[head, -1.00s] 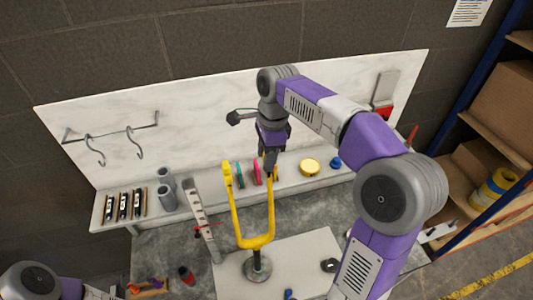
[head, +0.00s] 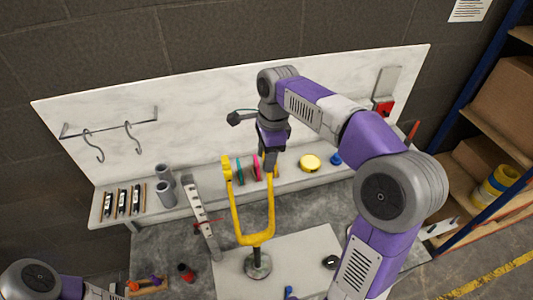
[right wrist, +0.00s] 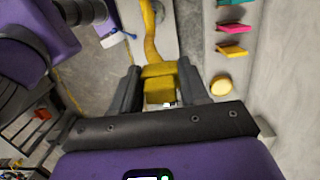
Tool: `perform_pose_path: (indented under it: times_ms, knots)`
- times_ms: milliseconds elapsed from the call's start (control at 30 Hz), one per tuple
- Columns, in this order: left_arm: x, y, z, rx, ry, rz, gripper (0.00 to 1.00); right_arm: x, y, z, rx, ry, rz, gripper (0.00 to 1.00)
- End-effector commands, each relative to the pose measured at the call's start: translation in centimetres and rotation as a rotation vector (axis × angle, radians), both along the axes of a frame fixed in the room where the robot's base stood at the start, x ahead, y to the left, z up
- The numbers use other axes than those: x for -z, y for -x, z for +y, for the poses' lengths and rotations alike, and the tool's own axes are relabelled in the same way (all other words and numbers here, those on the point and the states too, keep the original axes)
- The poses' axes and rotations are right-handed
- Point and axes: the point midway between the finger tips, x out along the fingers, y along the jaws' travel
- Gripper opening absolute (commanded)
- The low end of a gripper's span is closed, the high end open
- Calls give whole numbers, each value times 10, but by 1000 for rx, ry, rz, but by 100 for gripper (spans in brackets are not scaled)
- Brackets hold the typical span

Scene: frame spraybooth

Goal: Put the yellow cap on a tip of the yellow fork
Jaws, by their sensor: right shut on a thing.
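The yellow fork (head: 257,239) stands upright on a round grey base, its two prongs pointing up. Its left tip (head: 227,170) is in plain view. My right gripper (head: 270,162) is at the top of the right prong, hiding that tip in the head view. In the right wrist view the gripper (right wrist: 160,88) is shut on a yellow block, which I take to be the yellow cap (right wrist: 160,93). The fork's prong (right wrist: 151,38) lies just beyond, in line with it. I cannot tell whether cap and tip touch. My left gripper is out of view.
Grey cylinders (head: 165,186) are farther left.

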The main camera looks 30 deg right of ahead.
Motion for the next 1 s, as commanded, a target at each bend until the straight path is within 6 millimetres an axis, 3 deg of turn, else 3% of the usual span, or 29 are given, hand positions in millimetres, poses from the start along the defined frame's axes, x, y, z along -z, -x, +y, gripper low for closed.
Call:
perform_pose_path:
  times_ms: [33,233,567,1000]
  knots:
    - [1,0,0,0,0,0,43,1,0,0,0,0,0,46]
    - [0,0,0,0,0,0,43,0,0,0,0,0,0,74]
    - [-1,0,0,0,0,0,43,-4,0,0,0,0,-2,74]
    - [-11,0,0,0,0,0,43,-68,2,-8,0,0,-1,74]
